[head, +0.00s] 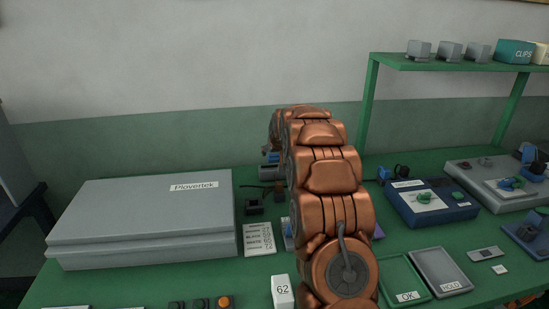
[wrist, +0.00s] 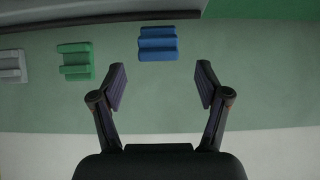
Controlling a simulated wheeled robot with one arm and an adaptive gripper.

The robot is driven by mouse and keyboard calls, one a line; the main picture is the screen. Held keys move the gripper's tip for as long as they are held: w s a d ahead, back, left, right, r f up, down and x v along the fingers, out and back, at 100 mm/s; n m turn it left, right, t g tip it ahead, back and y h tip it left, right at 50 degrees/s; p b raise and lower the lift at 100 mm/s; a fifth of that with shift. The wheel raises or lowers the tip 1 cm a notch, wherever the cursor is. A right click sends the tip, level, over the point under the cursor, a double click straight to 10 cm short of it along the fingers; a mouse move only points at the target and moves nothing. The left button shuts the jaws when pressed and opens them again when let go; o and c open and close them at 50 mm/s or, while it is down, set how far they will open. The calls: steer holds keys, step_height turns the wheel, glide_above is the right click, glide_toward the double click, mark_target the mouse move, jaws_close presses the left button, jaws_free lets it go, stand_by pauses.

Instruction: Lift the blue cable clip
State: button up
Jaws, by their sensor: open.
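The blue cable clip (wrist: 158,43) shows in the wrist view as a small ridged block, above and between my open fingertips. My gripper (wrist: 160,86) is open and empty, with its fingers spread to either side and a gap between them and the clip. A green clip (wrist: 76,60) and a grey clip (wrist: 11,66) sit to the left of the blue one. In the head view my arm hides the gripper, and I cannot make out the blue clip for certain.
A grey Plovertek box (head: 145,220) fills the left of the green table. Right of my arm are a green OK tray (head: 402,275), a grey HOLD tray (head: 440,268) and a blue device (head: 428,200). A green shelf (head: 450,65) stands at the back right.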

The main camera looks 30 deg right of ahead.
mark_target(274, 155)
steer(key=shift+p+x, duration=0.85)
steer(key=shift+x, duration=2.75)
steer(key=shift+c, duration=0.2)
steer(key=c, duration=1.1)
steer(key=shift+w+r, duration=0.1)
